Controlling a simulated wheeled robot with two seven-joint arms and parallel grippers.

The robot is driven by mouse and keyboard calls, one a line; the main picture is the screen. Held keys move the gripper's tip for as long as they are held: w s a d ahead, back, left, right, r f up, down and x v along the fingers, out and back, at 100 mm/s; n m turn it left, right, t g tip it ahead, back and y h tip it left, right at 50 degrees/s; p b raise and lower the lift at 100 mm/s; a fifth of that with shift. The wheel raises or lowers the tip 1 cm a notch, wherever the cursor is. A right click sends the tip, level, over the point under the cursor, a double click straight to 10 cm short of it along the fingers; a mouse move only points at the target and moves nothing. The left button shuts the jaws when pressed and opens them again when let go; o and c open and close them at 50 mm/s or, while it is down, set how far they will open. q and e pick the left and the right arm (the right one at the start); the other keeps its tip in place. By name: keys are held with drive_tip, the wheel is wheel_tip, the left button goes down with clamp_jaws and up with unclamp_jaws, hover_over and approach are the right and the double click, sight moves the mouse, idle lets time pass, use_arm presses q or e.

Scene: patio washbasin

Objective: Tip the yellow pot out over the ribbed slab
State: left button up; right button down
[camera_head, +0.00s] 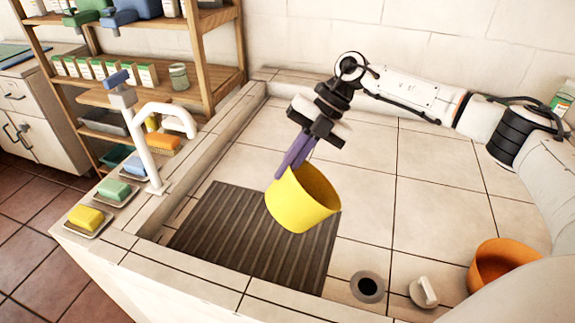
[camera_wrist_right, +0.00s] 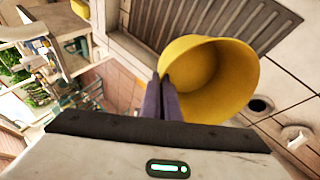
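The yellow pot (camera_head: 301,200) is held above the dark ribbed slab (camera_head: 225,228) in the basin. In the head view it is tilted a little, with its mouth toward the upper right. My right gripper (camera_head: 290,168) has its purple fingers shut on the pot's rim. In the right wrist view, the fingers (camera_wrist_right: 161,100) meet at the near wall of the pot (camera_wrist_right: 222,65), and the part of the inside that shows looks empty. The ribbed slab (camera_wrist_right: 262,22) lies beyond it. My left gripper is not in view.
A white tap (camera_head: 152,130) stands at the basin's left edge, beside several soap dishes. A drain hole (camera_head: 368,287), a white plug-like piece (camera_head: 424,292) and an orange bowl (camera_head: 498,262) lie at the lower right. The tiled floor of the basin behind the pot is clear.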

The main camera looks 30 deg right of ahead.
drive_tip(key=shift+r+h, duration=0.25)
drive_tip(key=shift+h, duration=0.45)
drive_tip(key=shift+w+a+r+g+h, duration=0.15)
drive_tip(key=shift+r+g+h, duration=0.35)
drive_tip(key=shift+h, duration=0.5)
drive_tip(key=h, duration=0.1)
drive_tip(key=r+h, duration=0.1)
drive_tip(key=h, duration=0.1)
drive_tip(key=shift+r+m+g, duration=0.25)
drive_tip(key=shift+m+g, duration=0.05)
drive_tip(key=shift+g, duration=0.1)
drive_tip(key=shift+r+h, duration=0.15)
drive_tip(key=shift+h, duration=0.45)
drive_tip(key=shift+d+r, duration=0.1)
drive_tip(key=shift+d, duration=0.1)
